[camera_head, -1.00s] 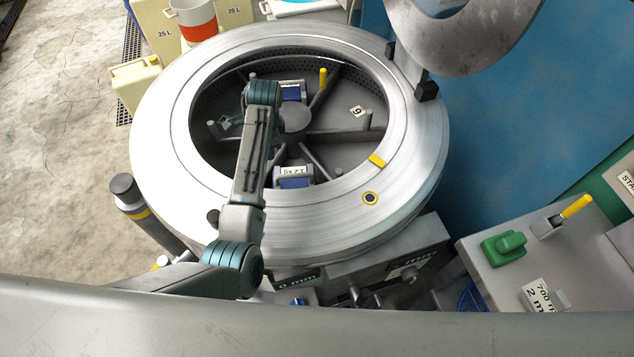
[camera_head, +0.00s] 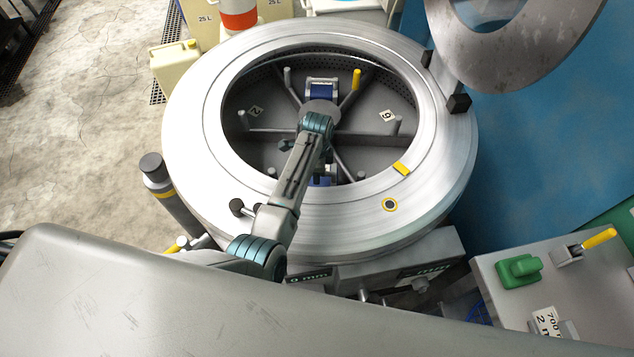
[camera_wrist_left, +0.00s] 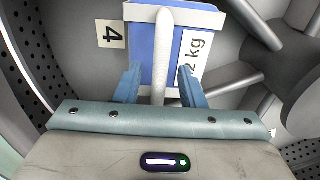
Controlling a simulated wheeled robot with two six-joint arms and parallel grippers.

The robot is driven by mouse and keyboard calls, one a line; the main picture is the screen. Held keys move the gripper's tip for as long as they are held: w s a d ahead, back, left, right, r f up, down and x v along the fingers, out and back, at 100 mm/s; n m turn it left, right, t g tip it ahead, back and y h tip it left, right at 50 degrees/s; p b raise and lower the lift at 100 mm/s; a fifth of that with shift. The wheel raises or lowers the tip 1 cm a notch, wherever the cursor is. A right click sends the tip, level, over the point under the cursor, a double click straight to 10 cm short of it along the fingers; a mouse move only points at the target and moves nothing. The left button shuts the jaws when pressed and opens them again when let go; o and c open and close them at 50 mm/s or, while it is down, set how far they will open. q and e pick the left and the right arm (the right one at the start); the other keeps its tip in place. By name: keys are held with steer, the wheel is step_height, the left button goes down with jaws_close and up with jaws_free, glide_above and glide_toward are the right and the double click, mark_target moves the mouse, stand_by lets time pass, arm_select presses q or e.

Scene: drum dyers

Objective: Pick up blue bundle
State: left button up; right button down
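In the left wrist view, a blue bundle (camera_wrist_left: 145,58) with a white band and a "2 kg" label lies directly ahead of my left gripper (camera_wrist_left: 160,88). The two blue fingers are apart, one toward each side of the bundle, with a pale rod between them. I cannot tell whether they touch it. In the head view, one blue bundle (camera_head: 322,92) lies at the far side inside the drum (camera_head: 200,110). Another (camera_head: 322,180) lies at the near side, mostly behind my left arm. My left fingertips are hidden there. My right gripper is not visible.
Grey rods, a yellow post (camera_head: 356,80) and dividers crowd the drum around a central hub (camera_head: 322,108). The round metal lid (camera_head: 510,75) stands raised at the right. A control panel with a green switch (camera_head: 518,271) is at lower right. Concrete floor lies left.

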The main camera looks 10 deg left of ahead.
arm_select(q)
steer(key=shift+f, duration=0.8)
jaws_close()
steer(key=shift+r, duration=0.15)
stand_by(0.6)
